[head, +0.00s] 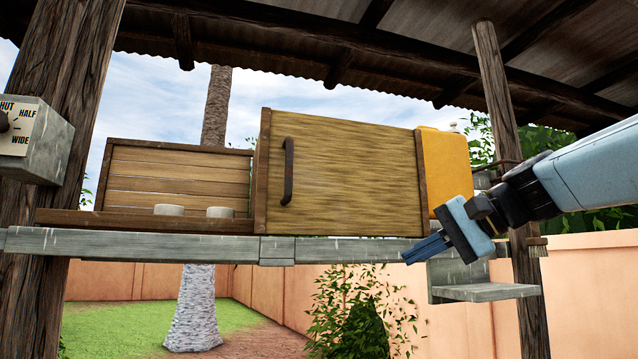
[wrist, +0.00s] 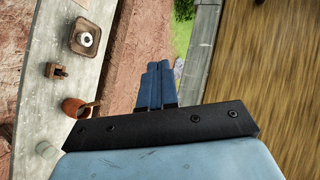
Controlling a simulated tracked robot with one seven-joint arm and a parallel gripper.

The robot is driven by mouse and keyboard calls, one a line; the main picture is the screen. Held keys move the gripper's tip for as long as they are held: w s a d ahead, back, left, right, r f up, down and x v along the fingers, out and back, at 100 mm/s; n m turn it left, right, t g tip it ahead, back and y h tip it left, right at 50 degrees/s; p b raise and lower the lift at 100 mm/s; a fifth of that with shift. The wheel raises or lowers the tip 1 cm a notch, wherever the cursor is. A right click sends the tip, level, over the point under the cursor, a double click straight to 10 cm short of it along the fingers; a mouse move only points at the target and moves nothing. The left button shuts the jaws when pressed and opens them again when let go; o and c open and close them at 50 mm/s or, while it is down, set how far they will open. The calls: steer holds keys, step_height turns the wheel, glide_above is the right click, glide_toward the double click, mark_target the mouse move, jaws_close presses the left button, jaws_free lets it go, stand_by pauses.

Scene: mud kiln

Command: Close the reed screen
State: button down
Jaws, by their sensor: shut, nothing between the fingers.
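The reed screen (head: 350,180) is a tan, streaked panel with wooden edge strips. It stands at the right part of a wooden box on a beam. Its dark upright handle (head: 288,172) is near its left edge. Left of it the box is open, showing a slatted back (head: 178,180) and two pale discs (head: 220,212). My gripper (head: 408,257) is shut and empty, pointing left, low at the screen's right end, apart from the handle. In the wrist view my gripper's fingers (wrist: 158,66) are together, and the screen (wrist: 270,90) fills the right side.
A grey beam (head: 180,246) runs under the box. A yellow container (head: 446,168) stands behind the screen's right end. A dial box (head: 30,140) is on the left post. The wrist view shows a grey counter (wrist: 48,110) with an orange pot (wrist: 74,107).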

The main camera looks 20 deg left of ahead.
steer(key=w+a+r+n+g+y, duration=0.1)
steer(key=a+r+g+y, duration=0.15)
steer(key=r, duration=0.45)
steer(key=w+a+r+n+g+y, duration=0.1)
steer(key=w+a+r+y, duration=0.2)
steer(key=r, duration=0.4)
glide_toward(311, 177)
steer(key=s+a, duration=0.1)
steer(key=a+f, duration=0.1)
steer(key=a, duration=0.1)
steer(key=s+a, duration=0.1)
steer(key=shift+s+a+f, duration=0.25)
steer(key=shift+s+a, duration=0.05)
steer(key=shift+a, duration=0.1)
steer(key=shift+s+a+r, duration=0.1)
steer(key=shift+s+a, duration=0.95)
steer(key=shift+a, duration=0.2)
steer(key=shift+s+a, duration=0.4)
steer(key=shift+a, duration=0.05)
